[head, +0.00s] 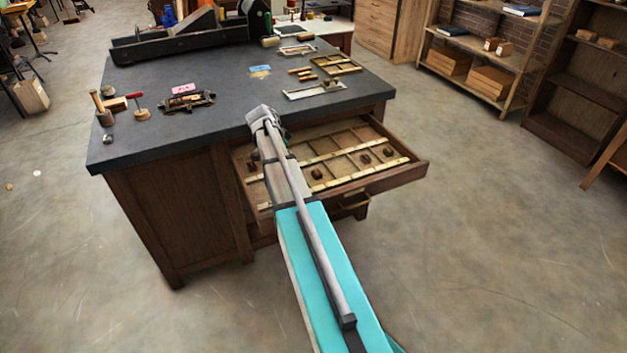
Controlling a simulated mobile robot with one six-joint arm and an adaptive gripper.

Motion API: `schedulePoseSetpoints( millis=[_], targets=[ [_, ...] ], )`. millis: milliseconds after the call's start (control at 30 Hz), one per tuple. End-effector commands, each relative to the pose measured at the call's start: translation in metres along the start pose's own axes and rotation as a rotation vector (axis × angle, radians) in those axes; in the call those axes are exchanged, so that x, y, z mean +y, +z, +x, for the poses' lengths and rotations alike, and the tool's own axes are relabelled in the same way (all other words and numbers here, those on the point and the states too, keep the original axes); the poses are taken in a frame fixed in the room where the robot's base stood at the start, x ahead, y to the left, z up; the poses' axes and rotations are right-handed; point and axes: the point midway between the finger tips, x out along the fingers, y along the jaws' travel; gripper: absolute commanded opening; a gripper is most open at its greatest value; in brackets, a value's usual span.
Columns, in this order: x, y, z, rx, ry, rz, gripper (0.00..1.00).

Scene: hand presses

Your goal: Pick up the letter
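I cannot pick out one sure letter. Several small dark brown blocks, possibly type pieces, lie in the open drawer (412,172), which is split into compartments. One block (365,159) is toward the drawer's right and another block (317,174) is near its middle. My arm reaches across the drawer's left part, hiding some of its compartments. My gripper (262,112) is at the front edge of the dark worktop (225,118), left of and beyond these blocks. Its fingers are too small and turned away to show whether they are open or shut.
On the worktop stand a pink card (184,89), a metal frame (190,102), a red-handled tool (140,107), a mallet (101,106) and brass frames (335,65). Shelves (490,60) stand at right.

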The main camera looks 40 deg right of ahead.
Motion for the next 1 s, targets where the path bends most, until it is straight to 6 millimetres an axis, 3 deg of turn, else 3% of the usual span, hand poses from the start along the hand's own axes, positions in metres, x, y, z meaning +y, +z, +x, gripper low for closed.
schedulePoseSetpoints(
  millis=[100,233,667,1000],
  targets=[
    [-0.011,-0.022,0.014,0.029,0.013,0.103,0.98],
    [-0.013,-0.032,0.018,0.044,0.018,0.155,0.98],
    [-0.013,-0.032,0.019,0.046,0.018,0.162,0.98],
    [-0.013,-0.031,0.040,0.046,0.018,0.161,0.98]
  ],
)
